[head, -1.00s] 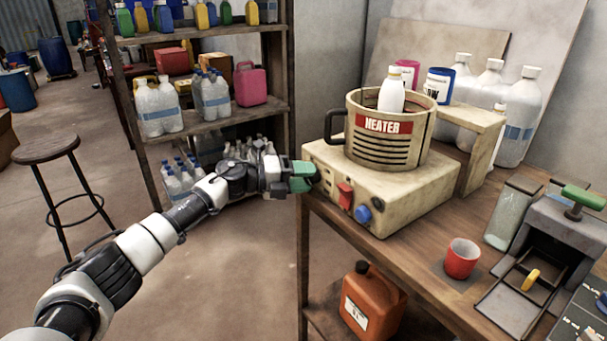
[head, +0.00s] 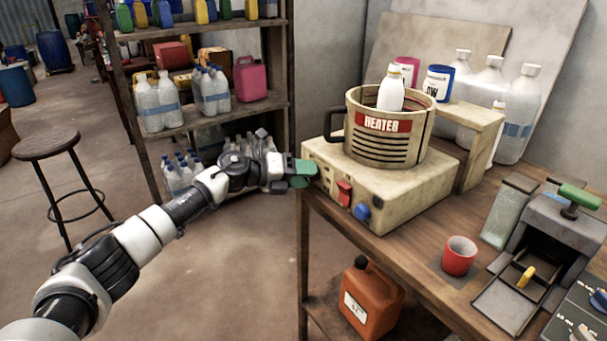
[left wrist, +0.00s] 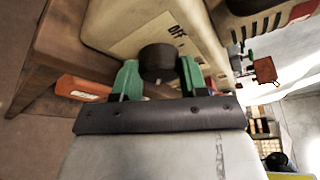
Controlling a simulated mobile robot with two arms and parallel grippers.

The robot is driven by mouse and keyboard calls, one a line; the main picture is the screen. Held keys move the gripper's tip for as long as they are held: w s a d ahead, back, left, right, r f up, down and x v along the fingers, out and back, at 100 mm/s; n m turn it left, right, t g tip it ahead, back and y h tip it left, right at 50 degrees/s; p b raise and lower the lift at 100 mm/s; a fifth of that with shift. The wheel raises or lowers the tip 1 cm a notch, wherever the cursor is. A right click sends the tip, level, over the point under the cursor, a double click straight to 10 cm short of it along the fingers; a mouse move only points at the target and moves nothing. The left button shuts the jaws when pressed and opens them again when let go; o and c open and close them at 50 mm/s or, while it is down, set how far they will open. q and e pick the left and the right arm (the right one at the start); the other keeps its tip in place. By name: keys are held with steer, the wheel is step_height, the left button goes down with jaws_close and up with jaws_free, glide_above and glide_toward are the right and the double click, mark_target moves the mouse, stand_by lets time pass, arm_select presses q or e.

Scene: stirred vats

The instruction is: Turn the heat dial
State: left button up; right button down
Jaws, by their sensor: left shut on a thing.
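The heat dial is a dark round knob (left wrist: 157,62) on the front of the cream heater base (head: 415,200), by printed letters in the left wrist view. My left gripper (head: 310,172) has green fingers and is at the left end of the base's front. In the left wrist view the left gripper (left wrist: 160,78) has one finger on each side of the knob and is shut on it. In the head view the gripper hides the dial. A round vat (head: 385,155) labelled HEATER sits on the base with a white bottle (head: 391,94) in it. My right gripper is not in view.
A red switch (head: 345,193) and a blue knob (head: 362,212) sit on the same front face, right of my gripper. A red cup (head: 459,257) stands on the wooden bench. An orange jug (head: 370,300) is below. Shelves (head: 225,118) stand behind my arm.

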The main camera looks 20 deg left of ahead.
arm_select(q)
steer(key=o, duration=0.9)
steer(key=shift+o, duration=0.2)
steer(key=shift+a, duration=0.15)
steer(key=v, duration=1)
steer(key=shift+s+a, duration=0.15)
steer(key=shift+a, duration=0.1)
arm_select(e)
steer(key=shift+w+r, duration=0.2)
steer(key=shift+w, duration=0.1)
arm_select(q)
steer(key=shift+r, duration=0.1)
